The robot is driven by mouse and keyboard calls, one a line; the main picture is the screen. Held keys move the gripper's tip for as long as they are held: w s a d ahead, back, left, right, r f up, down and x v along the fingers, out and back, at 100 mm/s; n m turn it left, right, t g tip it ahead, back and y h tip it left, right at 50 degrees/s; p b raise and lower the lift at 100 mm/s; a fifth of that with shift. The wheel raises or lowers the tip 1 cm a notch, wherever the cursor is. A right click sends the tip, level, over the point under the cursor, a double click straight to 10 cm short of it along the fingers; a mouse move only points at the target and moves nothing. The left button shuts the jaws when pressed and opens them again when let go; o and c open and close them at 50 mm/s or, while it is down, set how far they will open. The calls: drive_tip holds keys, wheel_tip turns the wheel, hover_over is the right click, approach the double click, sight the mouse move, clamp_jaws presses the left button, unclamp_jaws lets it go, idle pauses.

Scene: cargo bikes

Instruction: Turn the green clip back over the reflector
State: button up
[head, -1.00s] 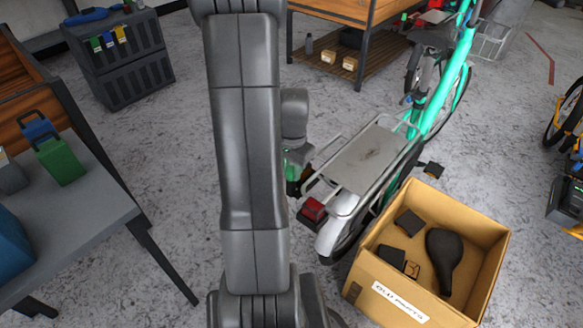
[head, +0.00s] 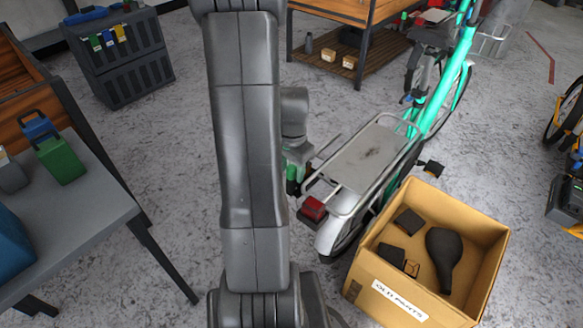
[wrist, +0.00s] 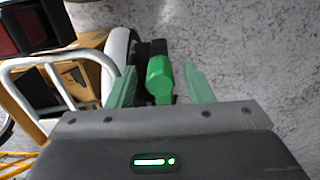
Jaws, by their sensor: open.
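The green clip (wrist: 159,80) shows in the wrist view between the two green fingertips of my gripper (wrist: 160,86). The fingers stand apart with a gap visible on each side of the clip, so my gripper is open around it. A dark part lies behind the clip. The red reflector (head: 313,209) sits at the rear end of the bike's rack (head: 365,160) in the head view. A red and black block, likely the reflector, shows at the upper left of the wrist view (wrist: 38,25). In the head view my arm hides most of the gripper and the clip.
A cardboard box (head: 400,284) of old parts stands right of the rear wheel. A grey table (head: 90,225) with a green block (head: 61,160) is at left. A wooden bench (head: 335,12) stands behind. Open floor lies left of the bike.

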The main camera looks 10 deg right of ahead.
sight(292, 166)
drive_tip(key=shift+r, duration=0.1)
wheel_tip(292, 166, up, 14)
drive_tip(key=p, duration=0.2)
drive_tip(key=shift+w+d+p, duration=0.15)
drive_tip(key=shift+p, duration=0.25)
drive_tip(key=shift+f, duration=0.3)
wheel_tip(292, 166, down, 14)
drive_tip(key=b, duration=0.3)
drive_tip(key=shift+r, duration=0.15)
